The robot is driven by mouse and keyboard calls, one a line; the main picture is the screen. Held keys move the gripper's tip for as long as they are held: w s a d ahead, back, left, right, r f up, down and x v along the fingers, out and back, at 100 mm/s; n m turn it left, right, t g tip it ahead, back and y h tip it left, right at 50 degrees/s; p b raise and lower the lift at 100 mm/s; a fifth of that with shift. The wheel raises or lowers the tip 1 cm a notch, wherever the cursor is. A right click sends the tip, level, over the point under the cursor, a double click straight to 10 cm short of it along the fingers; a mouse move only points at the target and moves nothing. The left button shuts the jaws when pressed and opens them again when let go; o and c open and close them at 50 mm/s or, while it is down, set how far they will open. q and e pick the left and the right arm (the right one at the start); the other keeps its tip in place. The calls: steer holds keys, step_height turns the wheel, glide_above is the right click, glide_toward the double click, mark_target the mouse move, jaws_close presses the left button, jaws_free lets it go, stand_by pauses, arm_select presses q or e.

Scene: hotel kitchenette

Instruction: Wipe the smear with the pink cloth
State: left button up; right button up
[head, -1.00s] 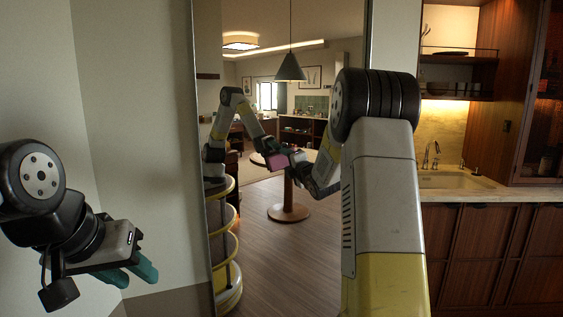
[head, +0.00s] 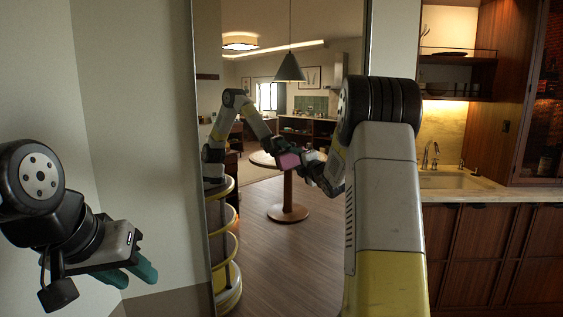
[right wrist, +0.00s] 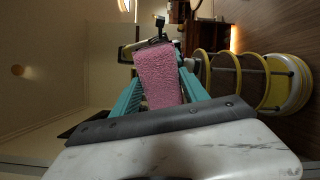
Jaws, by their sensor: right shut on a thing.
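The pink cloth (right wrist: 158,76) is held between the teal fingers of my right gripper (right wrist: 160,88) in the right wrist view. In the head view pink (head: 289,161) shows in front of the tall mirror (head: 330,240), beside the grey gripper parts and the reflected arm. Real and mirrored parts are hard to separate there, and I cannot tell whether the cloth touches the glass. My right arm hides part of the mirror. I cannot make out the smear. My left gripper (head: 130,276) is at the lower left, empty, its teal fingers a little apart.
The mirror reflects my yellow-railed base, a round table, a lamp and a room. Its left frame edge (head: 203,200) borders a pale wall (head: 130,120). A counter (head: 455,192) with a sink and dark wood cabinets stands at the right.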

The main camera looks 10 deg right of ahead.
mark_target(285, 160)
steer(key=shift+s+a, duration=0.15)
steer(key=shift+a, duration=0.15)
steer(key=shift+s+a, duration=0.15)
steer(key=shift+a, duration=1.75)
steer(key=shift+s+d, duration=0.15)
steer(key=shift+s, duration=0.85)
steer(key=shift+s+d, duration=0.2)
steer(key=shift+s, duration=0.75)
steer(key=shift+s+d, duration=0.15)
steer(key=shift+s, duration=0.85)
steer(key=shift+s+d, duration=0.2)
steer(key=shift+s, duration=1.3)
